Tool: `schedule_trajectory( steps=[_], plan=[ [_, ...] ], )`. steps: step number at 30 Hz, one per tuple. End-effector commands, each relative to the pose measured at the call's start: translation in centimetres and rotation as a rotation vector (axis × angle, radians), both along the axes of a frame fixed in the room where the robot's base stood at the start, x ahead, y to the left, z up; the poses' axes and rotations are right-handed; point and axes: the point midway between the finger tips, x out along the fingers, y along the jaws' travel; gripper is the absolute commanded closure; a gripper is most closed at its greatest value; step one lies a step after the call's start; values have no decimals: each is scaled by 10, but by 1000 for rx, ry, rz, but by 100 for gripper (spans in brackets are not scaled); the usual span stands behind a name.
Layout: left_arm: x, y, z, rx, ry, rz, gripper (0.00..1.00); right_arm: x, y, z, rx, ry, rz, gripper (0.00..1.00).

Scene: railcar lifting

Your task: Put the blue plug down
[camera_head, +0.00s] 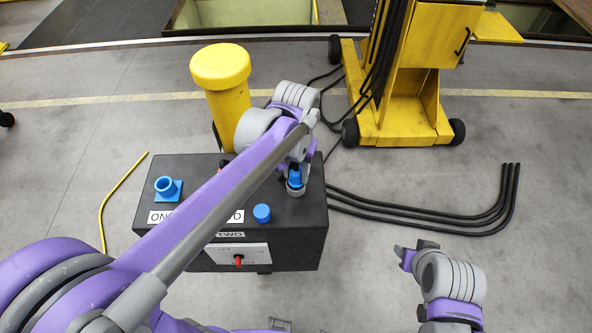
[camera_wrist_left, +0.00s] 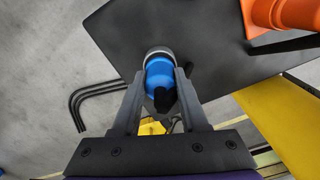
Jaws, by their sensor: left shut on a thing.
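The blue plug (camera_head: 296,178) is held at the right side of the black box (camera_head: 285,238). My left gripper (camera_head: 294,172) is shut on it from above. In the left wrist view the blue plug (camera_wrist_left: 160,78) sits between the two fingers (camera_wrist_left: 160,95), with a grey ring (camera_wrist_left: 158,52) at its far end. I cannot tell whether the ring rests on the box top. My right gripper (camera_head: 405,257) is low at the right, apart from the box; its fingers are too small to judge.
The box top also carries a blue socket on a square base (camera_head: 167,187) and a blue round cap (camera_head: 262,213). A red switch (camera_head: 238,261) is on its front. A yellow post (camera_head: 228,100) stands behind. Black cables (camera_head: 430,218) lie right. An orange part (camera_wrist_left: 275,15) is nearby.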

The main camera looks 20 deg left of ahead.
Motion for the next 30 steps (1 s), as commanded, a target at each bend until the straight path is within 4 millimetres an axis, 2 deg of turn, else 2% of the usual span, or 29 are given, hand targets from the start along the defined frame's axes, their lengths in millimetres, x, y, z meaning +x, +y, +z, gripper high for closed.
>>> schedule_trajectory(
  steps=[9,10,15,24,27,30],
  plan=[
    [0,0,-4,0,1,0,100,-2,0,-4,0,3,0,56],
    [0,0,-4,0,0,0,55,-2,0,-4,0,3,0,56],
    [0,0,-3,0,0,0,27,-1,0,-3,0,3,0,56],
    [0,0,0,0,-1,0,27,0,0,-1,0,1,0,56],
    [0,0,8,0,-1,0,27,1,0,2,0,-2,0,56],
    [1,0,24,0,-1,0,27,2,0,3,0,-3,0,56]
  ],
)
